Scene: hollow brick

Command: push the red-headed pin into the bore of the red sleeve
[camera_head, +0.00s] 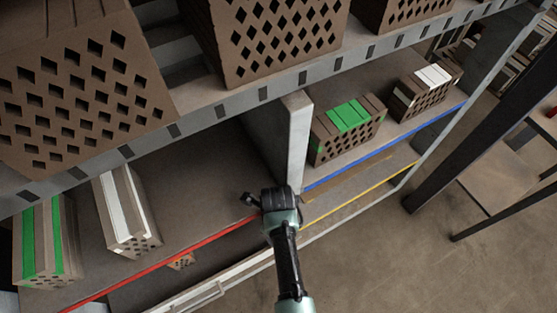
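I cannot make out a red-headed pin or a red sleeve with a bore. A small red object (551,112) shows at the far right edge, too small to identify. My arm rises from the bottom centre, and my gripper (249,199) is at its dark end, pointing left in front of the lower shelf. The fingers are small and dark, so I cannot tell whether they are open or shut or hold anything.
Hollow bricks with green bands (45,240) and white bands (127,210) stand on the red-edged left shelf (190,215). Another green-banded brick (347,128) and white-banded brick (427,88) stand right of a pale upright (297,145). Bare floor (400,260) lies lower right.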

